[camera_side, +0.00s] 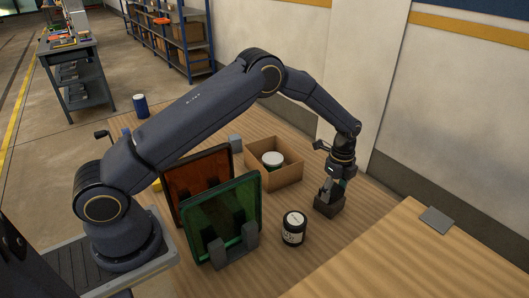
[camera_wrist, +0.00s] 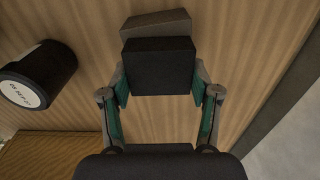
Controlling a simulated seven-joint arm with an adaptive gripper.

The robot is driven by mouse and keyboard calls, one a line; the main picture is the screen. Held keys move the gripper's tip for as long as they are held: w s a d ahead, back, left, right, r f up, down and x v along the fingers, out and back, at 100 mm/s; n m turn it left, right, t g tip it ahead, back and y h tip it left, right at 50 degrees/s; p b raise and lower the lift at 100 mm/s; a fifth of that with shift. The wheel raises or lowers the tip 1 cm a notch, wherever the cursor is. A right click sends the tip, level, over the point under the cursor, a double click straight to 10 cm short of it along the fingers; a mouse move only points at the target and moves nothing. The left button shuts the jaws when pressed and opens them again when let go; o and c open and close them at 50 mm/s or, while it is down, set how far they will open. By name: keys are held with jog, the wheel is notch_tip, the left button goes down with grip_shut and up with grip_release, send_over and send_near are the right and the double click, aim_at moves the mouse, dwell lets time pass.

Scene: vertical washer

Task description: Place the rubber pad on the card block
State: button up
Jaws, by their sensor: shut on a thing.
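My gripper (camera_side: 329,187) points down at the right part of the wooden table. In the wrist view its two teal-padded fingers (camera_wrist: 160,84) are shut on a black square piece, which looks like the rubber pad (camera_wrist: 158,68). A grey-brown block, which looks like the card block (camera_wrist: 156,24), shows just beyond the black piece and is partly hidden by it. In the side view a dark block (camera_side: 328,207) stands directly under the fingers. I cannot tell there where pad and block meet, or whether they touch.
A black jar with a white label (camera_side: 293,229) stands left of the gripper, also in the wrist view (camera_wrist: 40,75). A cardboard box (camera_side: 276,177) holds a white-lidded container. Green (camera_side: 225,219) and orange panels stand upright further left. A grey plate (camera_side: 437,219) lies at the right.

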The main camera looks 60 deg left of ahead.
aim_at(334, 190)
jog(key=shift+f, duration=0.2)
jog(key=o, duration=1.2)
jog(key=shift+r, duration=0.1)
jog(key=s+a+r+n+t, duration=0.1)
jog(key=s+r+n, duration=0.25)
jog(key=r, duration=0.95)
jog(key=s+a+r+n+t, duration=0.15)
jog(key=s+r, duration=0.35)
jog(key=r, duration=0.7)
jog(key=s+a+r+n+t, duration=0.1)
jog(key=s+r+n, duration=0.2)
jog(key=s, duration=0.3)
jog(key=s+a+r+n, duration=0.2)
jog(key=s+r+n, duration=0.15)
jog(key=s, duration=0.35)
jog(key=s+f+n+t, duration=0.2)
jog(key=s+n, duration=0.4)
jog(key=s, duration=0.5)
jog(key=shift+s+a+f, duration=0.25)
jog(key=shift+a+f, duration=0.15)
